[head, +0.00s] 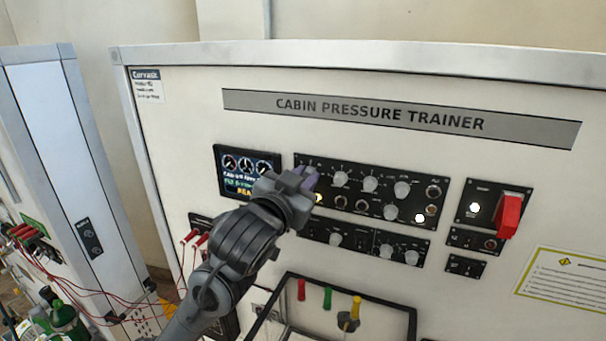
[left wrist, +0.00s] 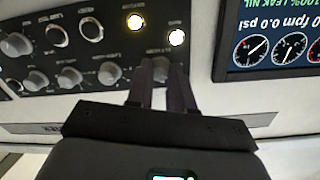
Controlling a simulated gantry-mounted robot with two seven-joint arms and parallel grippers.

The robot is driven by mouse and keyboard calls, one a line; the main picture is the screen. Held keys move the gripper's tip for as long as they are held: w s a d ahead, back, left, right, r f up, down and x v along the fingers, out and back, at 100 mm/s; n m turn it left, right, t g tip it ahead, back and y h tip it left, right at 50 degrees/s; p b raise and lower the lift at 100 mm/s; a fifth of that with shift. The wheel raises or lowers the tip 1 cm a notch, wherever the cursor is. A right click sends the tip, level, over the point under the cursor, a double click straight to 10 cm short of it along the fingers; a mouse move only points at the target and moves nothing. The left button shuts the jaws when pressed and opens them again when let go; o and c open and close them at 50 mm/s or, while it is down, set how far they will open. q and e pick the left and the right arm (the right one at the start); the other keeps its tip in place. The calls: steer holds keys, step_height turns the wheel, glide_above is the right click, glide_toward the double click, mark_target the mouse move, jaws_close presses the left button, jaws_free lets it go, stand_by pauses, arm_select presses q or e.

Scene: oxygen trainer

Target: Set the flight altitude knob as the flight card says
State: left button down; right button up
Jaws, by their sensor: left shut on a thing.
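My left gripper (head: 309,181) reaches the left end of the upper black control panel (head: 378,207), fingers toward the panel face. In the left wrist view, where the panel looks upside down, the two dark fingers (left wrist: 159,80) are shut on a grey knob (left wrist: 160,67) at the panel's end. The label beside this knob is too blurred to read. In the head view my gripper hides the knob. I cannot tell its pointer setting. No flight card can be made out for certain; a yellow-green bordered sheet (head: 563,280) at the right has unreadable lines. My right gripper is not in view.
A gauge display (head: 235,163) sits left of the panel, partly covered by my arm. A lower knob panel (head: 374,244) lies below. A red guarded switch (head: 509,214) is at right. Red, green and yellow handles (head: 327,297) stand below. Red cables hang at left.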

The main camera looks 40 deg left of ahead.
arm_select(q)
steer(key=shift+r+m+p, duration=0.1)
steer(key=shift+m+p, duration=0.35)
steer(key=shift+m, duration=1.25)
steer(key=c, duration=1)
jaws_free()
steer(key=shift+s, duration=0.1)
